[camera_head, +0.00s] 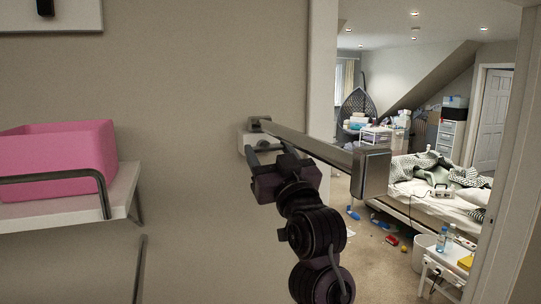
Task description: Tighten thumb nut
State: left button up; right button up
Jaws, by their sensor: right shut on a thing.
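My right gripper (264,150) comes up from the bottom, its dark fingers pointing at a pale fixture (243,141) on the wall. It is shut on a small part there, which I take to be the thumb nut. The fingers and the fixture hide the nut, so its shape and seating cannot be made out. A square metal bar (315,143) runs above the gripper, from the fixture to a wide block (371,173) at its near right end. My left gripper is not in view.
At the left, a pink bin (60,155) stands on a white shelf (70,212) with a dark rail (60,178) in front. To the right, a doorway opens on a cluttered bedroom with a bed (440,205), a white side table (446,262) and items on the floor.

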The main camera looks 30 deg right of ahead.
jog(key=shift+m+h, duration=0.4)
jog(key=shift+m, duration=0.1)
jog(key=o, duration=1)
jog(key=shift+f, duration=0.1)
jog(key=shift+s+a+f+b, duration=0.1)
jog(key=shift+s+f+b, duration=0.15)
jog(key=shift+s+b, duration=0.1)
jog(key=b+v, duration=0.7)
jog(key=shift+r, duration=0.2)
